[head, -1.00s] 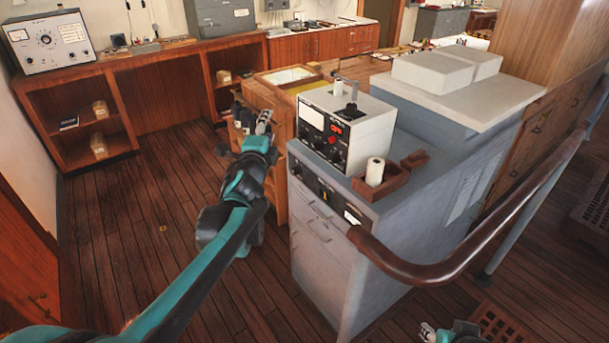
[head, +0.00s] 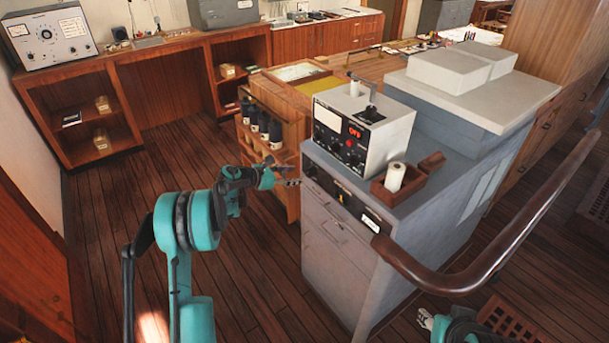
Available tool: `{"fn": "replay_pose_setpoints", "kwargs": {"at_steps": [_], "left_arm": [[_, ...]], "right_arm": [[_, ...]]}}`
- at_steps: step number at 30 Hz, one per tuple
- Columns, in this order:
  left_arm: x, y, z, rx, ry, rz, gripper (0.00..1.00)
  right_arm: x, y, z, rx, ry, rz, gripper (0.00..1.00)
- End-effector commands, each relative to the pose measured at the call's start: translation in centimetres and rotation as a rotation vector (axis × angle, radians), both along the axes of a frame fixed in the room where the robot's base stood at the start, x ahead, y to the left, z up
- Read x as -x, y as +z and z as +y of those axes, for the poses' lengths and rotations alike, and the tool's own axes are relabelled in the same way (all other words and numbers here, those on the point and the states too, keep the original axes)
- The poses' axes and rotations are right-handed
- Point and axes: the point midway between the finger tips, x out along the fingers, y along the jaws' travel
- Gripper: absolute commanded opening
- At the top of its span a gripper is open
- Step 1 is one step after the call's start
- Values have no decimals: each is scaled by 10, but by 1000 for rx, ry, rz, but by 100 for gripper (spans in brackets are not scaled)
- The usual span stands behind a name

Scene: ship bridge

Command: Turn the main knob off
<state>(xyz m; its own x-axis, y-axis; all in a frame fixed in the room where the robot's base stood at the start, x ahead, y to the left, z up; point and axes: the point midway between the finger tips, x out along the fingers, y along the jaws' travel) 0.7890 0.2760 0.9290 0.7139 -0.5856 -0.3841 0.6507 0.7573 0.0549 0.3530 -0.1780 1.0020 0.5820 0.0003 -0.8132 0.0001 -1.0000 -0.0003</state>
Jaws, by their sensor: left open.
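A white instrument box (head: 385,141) with a black front face, a meter, a red display and several dark knobs stands on a grey cabinet (head: 335,250). A narrow black panel (head: 325,186) with small controls runs along the cabinet's upper front. I cannot tell which control is the main knob. My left gripper (head: 288,176) is open and empty, just left of this panel and below the instrument box. It looks apart from the panel, though the gap is hard to judge. My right gripper (head: 425,318) shows only in part at the bottom edge; its jaws are too small to read.
A wooden tray (head: 384,193) with a white roll (head: 395,177) sits right of the instrument box. A curved brown handrail (head: 440,284) juts out at the cabinet's front right. A wooden rack with dark bottles (head: 264,124) stands behind my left gripper. The floor at left is clear.

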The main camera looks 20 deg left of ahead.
Motion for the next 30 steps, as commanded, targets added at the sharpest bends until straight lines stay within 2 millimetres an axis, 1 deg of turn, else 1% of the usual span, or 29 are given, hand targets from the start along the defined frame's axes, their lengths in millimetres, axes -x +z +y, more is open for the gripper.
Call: {"fn": "replay_pose_setpoints", "kwargs": {"at_steps": [1, 3, 9, 12, 18, 20, 21, 24, 30], "left_arm": [[-6, -6, -5, 0, -1, 0, 50], [-15, -10, -13, 1, -2, 0, 50], [-36, -20, -30, 3, 1, 0, 50], [-40, -21, -32, 2, 3, -1, 50], [-40, -20, -32, 3, 3, 0, 50], [-40, -20, -32, 3, 3, 0, 34], [-40, -20, -32, 3, 3, 0, 24], [-40, -20, -32, 3, 3, 0, 1], [-40, -20, -32, 7, 3, 2, 1]], "right_arm": [[0, -5, 0, 0, 0, 0, 40], [0, -8, 0, 0, 0, 0, 40], [0, -16, 0, 0, 0, 0, 40], [0, -17, 0, 0, 0, 0, 40], [0, -16, 0, 0, 0, 0, 40], [0, -16, 0, 0, 0, 0, 40], [0, -16, 0, 0, 0, 0, 40], [0, -16, 0, 0, 0, 0, 40], [0, -16, 0, 0, 0, 0, 40]]}}
